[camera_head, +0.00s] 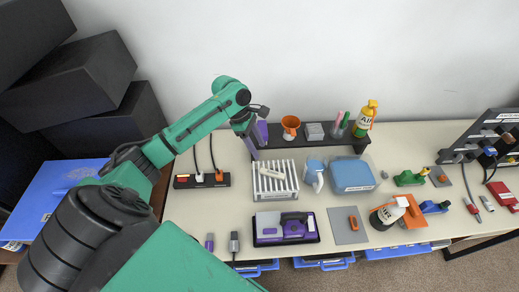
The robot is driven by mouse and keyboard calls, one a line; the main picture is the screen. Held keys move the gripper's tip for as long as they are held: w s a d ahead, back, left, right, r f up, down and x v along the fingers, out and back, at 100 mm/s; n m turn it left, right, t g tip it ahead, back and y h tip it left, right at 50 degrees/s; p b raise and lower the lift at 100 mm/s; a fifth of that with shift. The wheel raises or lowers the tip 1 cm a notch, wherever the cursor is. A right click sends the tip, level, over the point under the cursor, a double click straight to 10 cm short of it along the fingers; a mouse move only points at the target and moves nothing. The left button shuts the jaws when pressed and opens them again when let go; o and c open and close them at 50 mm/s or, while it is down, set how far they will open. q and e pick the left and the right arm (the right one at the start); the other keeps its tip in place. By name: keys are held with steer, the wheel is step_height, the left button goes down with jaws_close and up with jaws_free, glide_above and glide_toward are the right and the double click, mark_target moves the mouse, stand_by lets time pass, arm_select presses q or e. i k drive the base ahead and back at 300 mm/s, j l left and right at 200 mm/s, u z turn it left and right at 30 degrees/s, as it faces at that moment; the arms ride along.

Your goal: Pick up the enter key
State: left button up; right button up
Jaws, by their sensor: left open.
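My left gripper (257,140) hangs from the green arm at the middle of the table, with purple fingers pointing down and apart. It is open and I see nothing between its fingers. It is above and behind the left side of a white slotted rack (275,190). A small cream piece (272,172) lies on the rack's upper left part, just in front of the gripper. It may be the enter key, but it is too small to tell for sure. My right gripper is out of view.
A power strip (202,181) lies left of the rack. A blue box (352,175), blue mug (314,171) and purple-grey device in a tray (284,228) stand nearby.

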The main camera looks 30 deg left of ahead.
mark_target(354, 219)
steer(key=k, duration=1.5)
